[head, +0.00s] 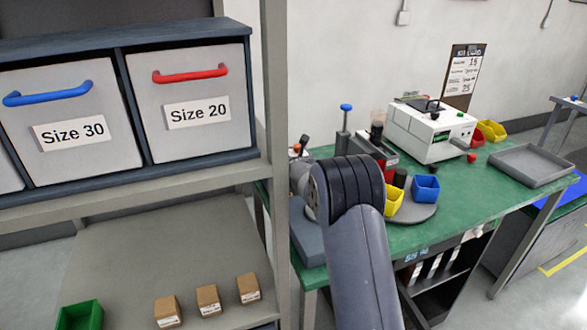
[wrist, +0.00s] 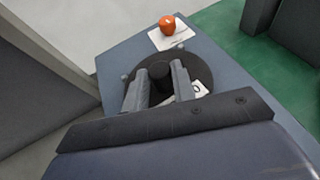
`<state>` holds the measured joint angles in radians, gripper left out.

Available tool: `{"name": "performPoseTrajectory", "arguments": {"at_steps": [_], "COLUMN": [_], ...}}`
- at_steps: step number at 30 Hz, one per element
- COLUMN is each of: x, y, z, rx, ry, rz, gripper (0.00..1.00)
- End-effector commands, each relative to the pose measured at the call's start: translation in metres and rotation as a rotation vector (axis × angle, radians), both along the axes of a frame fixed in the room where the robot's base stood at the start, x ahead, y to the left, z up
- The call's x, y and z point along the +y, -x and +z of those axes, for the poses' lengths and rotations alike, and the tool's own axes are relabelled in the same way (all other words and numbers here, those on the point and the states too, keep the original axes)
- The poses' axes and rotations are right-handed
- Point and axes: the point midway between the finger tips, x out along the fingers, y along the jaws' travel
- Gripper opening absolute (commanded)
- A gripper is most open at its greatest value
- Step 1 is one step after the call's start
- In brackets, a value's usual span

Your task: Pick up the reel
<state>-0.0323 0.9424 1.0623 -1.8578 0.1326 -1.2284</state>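The reel (wrist: 203,72) is a dark round disc with a black hub (wrist: 160,73) at its middle. It lies flat on a blue-grey surface in the wrist view, with a white label partly showing at its lower right. My gripper (wrist: 160,76) is over the reel, one grey finger on each side of the hub. The hub fills most of the gap, and I cannot tell whether the fingers press on it. In the head view my arm hides the gripper and the reel.
An orange-red object (wrist: 167,25) sits on a white card just beyond the reel. The green bench (head: 455,200) holds a white machine (head: 430,130), a yellow bin (head: 394,201), a blue bin (head: 426,188) and a grey tray (head: 530,165). A shelf post (head: 275,120) stands left of my arm.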

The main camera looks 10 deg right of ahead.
Motion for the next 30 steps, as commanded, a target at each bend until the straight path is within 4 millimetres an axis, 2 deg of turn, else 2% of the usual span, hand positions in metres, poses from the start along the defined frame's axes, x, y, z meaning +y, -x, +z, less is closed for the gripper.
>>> {"name": "performPoseTrajectory", "arguments": {"at_steps": [1, 9, 17, 23, 30], "x": [0.000, 0.000, 0.000, 0.000, 0.000], "y": [0.000, 0.000, 0.000, 0.000, 0.000], "z": [0.000, 0.001, 0.004, 0.025, 0.065], "rx": [0.000, -0.001, -0.001, -0.002, -0.002], "ry": [0.000, 0.000, 0.000, -0.001, -0.001], "rz": [0.000, 0.000, 0.000, 0.000, 0.000], "gripper": [0.20, 0.00, 0.00, 0.00, 0.00]}}
